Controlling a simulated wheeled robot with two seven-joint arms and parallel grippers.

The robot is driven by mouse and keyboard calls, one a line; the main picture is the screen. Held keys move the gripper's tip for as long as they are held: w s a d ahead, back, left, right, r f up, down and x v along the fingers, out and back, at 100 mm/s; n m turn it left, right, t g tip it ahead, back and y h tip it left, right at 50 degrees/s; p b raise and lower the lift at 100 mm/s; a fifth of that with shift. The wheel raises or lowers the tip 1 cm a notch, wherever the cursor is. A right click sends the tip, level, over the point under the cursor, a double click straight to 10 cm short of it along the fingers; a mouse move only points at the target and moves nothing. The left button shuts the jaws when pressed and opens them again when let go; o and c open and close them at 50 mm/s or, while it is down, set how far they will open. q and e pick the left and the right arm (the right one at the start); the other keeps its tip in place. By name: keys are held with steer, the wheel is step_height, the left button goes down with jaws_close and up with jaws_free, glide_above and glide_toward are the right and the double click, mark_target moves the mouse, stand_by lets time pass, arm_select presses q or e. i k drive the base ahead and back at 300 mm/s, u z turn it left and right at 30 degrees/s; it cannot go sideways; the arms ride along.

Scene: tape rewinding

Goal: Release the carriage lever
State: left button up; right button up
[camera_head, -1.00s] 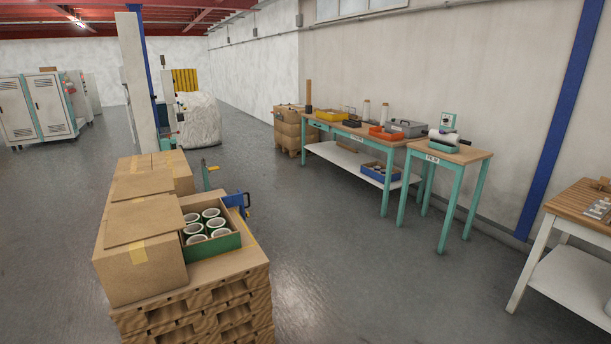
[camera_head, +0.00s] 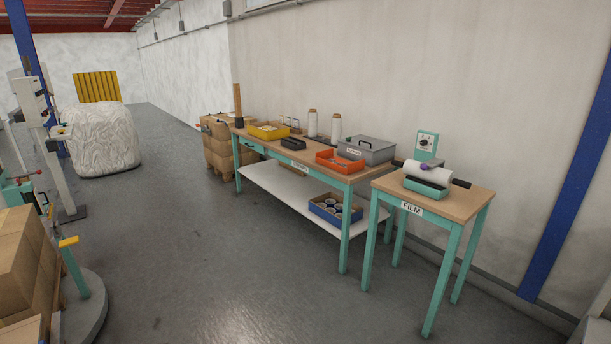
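I cannot pick out the carriage lever for certain. At the left edge stands a tall pale mast (camera_head: 38,120) with small dark fittings on its side. Beside its foot is a teal and dark mechanism (camera_head: 18,190) with a small red part, cut off by the picture edge. A short teal post with a yellow top (camera_head: 68,242) stands near the round grey base (camera_head: 88,312). Neither of my grippers is in view.
Stacked cartons (camera_head: 25,262) fill the lower left. A wrapped white load (camera_head: 102,140) stands behind. A long workbench (camera_head: 262,141) with bins and the film table (camera_head: 462,192) line the right wall. The floor (camera_head: 190,250) between is clear.

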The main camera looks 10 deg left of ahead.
mark_target(39, 172)
steer(key=i, duration=1.8)
steer(key=u, duration=0.85)
steer(key=i, duration=1.25)
steer(key=u, duration=1.5)
steer(key=i, duration=2.25)
steer(key=u, duration=0.35)
steer(key=i, duration=0.75)
steer(key=z, duration=0.8)
steer(key=i, duration=2.3)
steer(key=u, duration=0.1)
